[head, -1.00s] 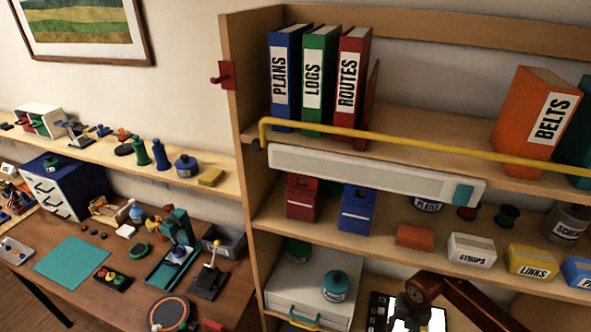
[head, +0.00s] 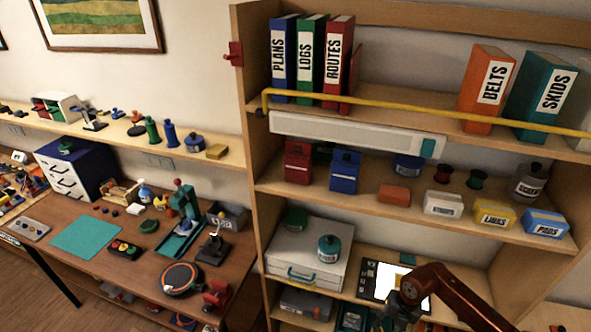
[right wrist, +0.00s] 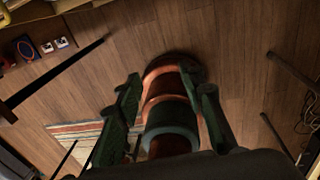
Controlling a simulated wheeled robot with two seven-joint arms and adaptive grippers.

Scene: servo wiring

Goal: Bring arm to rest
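My right arm (head: 450,293), copper-coloured, comes in from the lower right of the head view, in front of the shelf unit's lower part. It bends down to a dark joint at the bottom; the fingertips cannot be made out there. In the right wrist view my right gripper (right wrist: 169,86) has its two dark green fingers spread apart. Nothing is held between them. A copper and dark round part of my own body shows behind them, above the wooden floor (right wrist: 235,60). My left gripper is in neither view.
The shelf unit (head: 246,110) holds binders, bins and a yellow rail (head: 390,113). A tablet-like device with a bright screen (head: 390,275) lies behind my arm. A workbench (head: 120,275) with tools stands left. Table legs (right wrist: 60,75), a striped rug (right wrist: 78,130) and cables (right wrist: 303,140) surround open floor.

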